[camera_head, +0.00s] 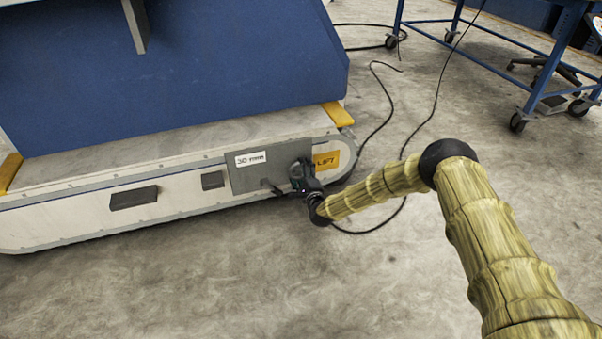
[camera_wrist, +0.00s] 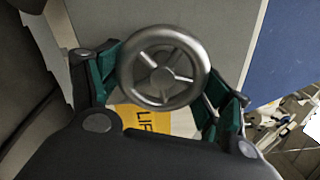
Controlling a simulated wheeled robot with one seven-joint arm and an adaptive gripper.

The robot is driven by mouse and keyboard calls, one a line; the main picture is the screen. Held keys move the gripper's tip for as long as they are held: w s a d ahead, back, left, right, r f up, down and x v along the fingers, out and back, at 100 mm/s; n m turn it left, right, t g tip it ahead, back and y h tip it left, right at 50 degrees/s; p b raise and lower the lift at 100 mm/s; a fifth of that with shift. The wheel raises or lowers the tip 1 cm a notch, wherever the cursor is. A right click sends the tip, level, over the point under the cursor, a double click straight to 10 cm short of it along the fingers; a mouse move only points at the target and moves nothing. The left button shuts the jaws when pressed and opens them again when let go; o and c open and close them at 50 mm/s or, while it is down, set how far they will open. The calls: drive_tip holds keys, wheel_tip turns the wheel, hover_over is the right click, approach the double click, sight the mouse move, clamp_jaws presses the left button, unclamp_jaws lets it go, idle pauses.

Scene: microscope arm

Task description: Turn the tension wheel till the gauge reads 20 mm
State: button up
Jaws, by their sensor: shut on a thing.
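The tension wheel (camera_wrist: 163,68) is a grey metal handwheel with spokes, seen face-on in the wrist view. My gripper (camera_wrist: 168,84) has its green-sided fingers on either side of the wheel and is shut on it. In the head view my gripper (camera_head: 303,180) is at the right end of the grey panel (camera_head: 285,152) and hides the wheel there. A white label (camera_head: 250,159) on the panel seems to begin with 30, but its small print is blurred. I cannot make out a separate gauge scale or pointer.
The panel is on a long pale base (camera_head: 180,195) under a blue machine body (camera_head: 190,75). An orange LIFT label (camera_head: 327,160) is right beside my gripper. Black cables (camera_head: 380,125) lie on the floor. A wheeled blue table (camera_head: 480,60) stands at the back right. The front floor is clear.

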drive_tip(key=o, duration=1)
drive_tip(key=shift+o, duration=0.2)
drive_tip(key=shift+s+d, duration=0.1)
drive_tip(key=shift+s, duration=0.05)
drive_tip(key=v, duration=1.1)
drive_tip(key=shift+s, duration=0.35)
drive_tip(key=shift+d, duration=0.1)
